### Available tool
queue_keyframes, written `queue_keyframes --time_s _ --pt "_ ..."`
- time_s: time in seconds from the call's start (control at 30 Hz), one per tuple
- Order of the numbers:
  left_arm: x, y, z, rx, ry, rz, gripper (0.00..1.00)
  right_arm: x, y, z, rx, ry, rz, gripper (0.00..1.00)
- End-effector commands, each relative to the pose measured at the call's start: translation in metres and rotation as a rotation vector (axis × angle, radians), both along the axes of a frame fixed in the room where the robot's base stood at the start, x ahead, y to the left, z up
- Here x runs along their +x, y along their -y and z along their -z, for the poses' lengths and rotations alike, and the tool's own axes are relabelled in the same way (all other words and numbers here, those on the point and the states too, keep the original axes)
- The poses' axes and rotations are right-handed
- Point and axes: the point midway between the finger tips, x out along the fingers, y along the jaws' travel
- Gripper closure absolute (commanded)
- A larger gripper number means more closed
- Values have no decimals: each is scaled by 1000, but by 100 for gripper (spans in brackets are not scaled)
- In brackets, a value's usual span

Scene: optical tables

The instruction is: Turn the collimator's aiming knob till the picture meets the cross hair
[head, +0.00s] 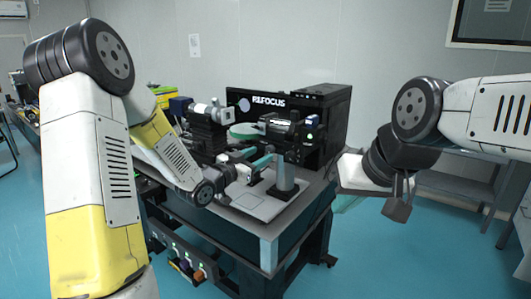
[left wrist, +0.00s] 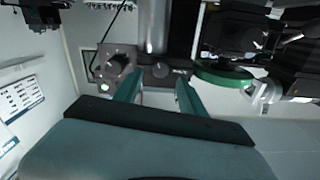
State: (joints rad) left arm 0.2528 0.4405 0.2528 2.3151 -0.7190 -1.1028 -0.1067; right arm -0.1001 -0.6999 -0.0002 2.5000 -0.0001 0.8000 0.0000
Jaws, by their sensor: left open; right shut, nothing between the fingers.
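A black optical instrument, which looks like the collimator (head: 280,128), stands on the optical table in the head view, near a silver post (head: 285,176). In the left wrist view a dark box (left wrist: 116,68) with a round knob and a green light sits left of the fingers. A smaller dark knob (left wrist: 160,70) shows between the fingers; I cannot tell which knob is the aiming one. My left gripper (head: 262,162) is open beside the post, its teal fingers (left wrist: 158,92) apart. My right gripper (head: 399,204) is shut and empty, off the table's right side. No cross hair or picture is readable.
A large black labelled case (head: 322,112) stands at the table's back. A green round part (left wrist: 222,78) is right of the fingers in the wrist view. Another grey table (head: 465,186) stands at right.

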Motion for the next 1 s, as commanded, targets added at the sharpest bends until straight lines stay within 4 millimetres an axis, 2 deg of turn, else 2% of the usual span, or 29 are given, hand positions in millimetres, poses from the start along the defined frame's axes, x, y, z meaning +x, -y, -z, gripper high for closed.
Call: queue_keyframes --time_s 0.1,0.3,0.63,0.87,0.9,1.0 --pt "16 12 0 -1 -1 1 51 0 0 0 0 0 0 100" --pt "33 24 0 0 -2 -1 51 0 0 0 0 0 0 100" --pt "37 26 0 1 -1 -2 51 0 0 0 0 0 0 100" --pt "37 26 0 1 -1 -2 97 0 0 0 0 0 0 100" --pt "37 26 0 1 -1 -2 100 0 0 0 0 0 0 100" --pt "37 26 0 1 -3 -2 100 0 0 0 0 0 0 100"
